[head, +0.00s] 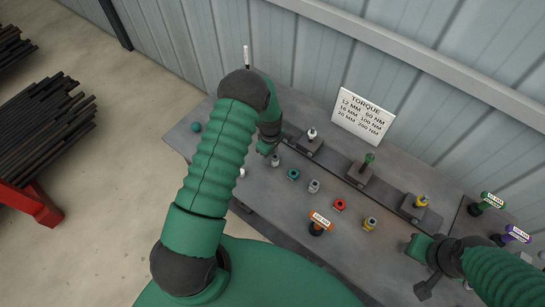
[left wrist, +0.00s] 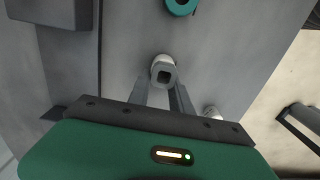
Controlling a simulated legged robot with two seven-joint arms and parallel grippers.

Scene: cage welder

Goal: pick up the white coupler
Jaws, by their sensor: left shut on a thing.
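The white coupler (left wrist: 163,72) is between the two fingers of my left gripper (left wrist: 160,92) in the left wrist view, and the fingers are shut on it. A square opening shows in its end. In the head view the coupler (head: 275,160) is a small pale piece just below my left gripper (head: 268,148), at the table's left part. The arm hides much of the gripper there; whether the coupler touches the table cannot be told. My right gripper (head: 424,285) is at the lower right of the head view, away from the coupler; its fingers are unclear.
The grey table (head: 265,205) holds a teal coupler (head: 293,174), a grey coupler (head: 313,186), a red one (head: 339,204) and a yellow one (head: 369,223). An orange-labelled tool (head: 320,222) stands in front. Mounted blocks and a torque sign (head: 363,117) stand behind.

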